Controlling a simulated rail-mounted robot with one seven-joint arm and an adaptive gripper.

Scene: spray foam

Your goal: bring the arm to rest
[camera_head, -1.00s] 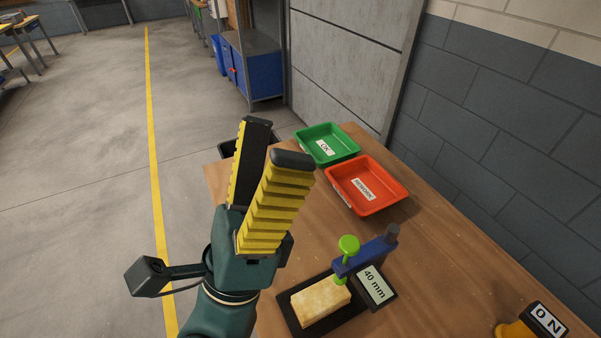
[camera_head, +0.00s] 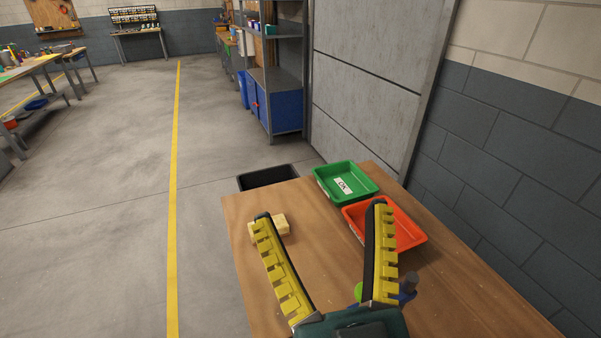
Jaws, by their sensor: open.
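My gripper (camera_head: 321,211) is open and empty, low in the view, its two yellow ribbed fingers spread wide and pointing away over the wooden table (camera_head: 310,240). A pale yellow foam block (camera_head: 283,225) shows behind the tip of the left finger and seems to lie on the table; the finger partly hides it. The right finger stands in front of the orange tray (camera_head: 412,238). The gauge stand is mostly hidden behind the gripper; part of its blue arm (camera_head: 408,296) and green knob (camera_head: 358,292) show.
A green tray (camera_head: 322,183) marked OK stands at the table's far end beside the orange one. A black bin (camera_head: 268,176) is beyond the far left edge. A grey block wall (camera_head: 520,180) runs along the right. Open floor lies to the left.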

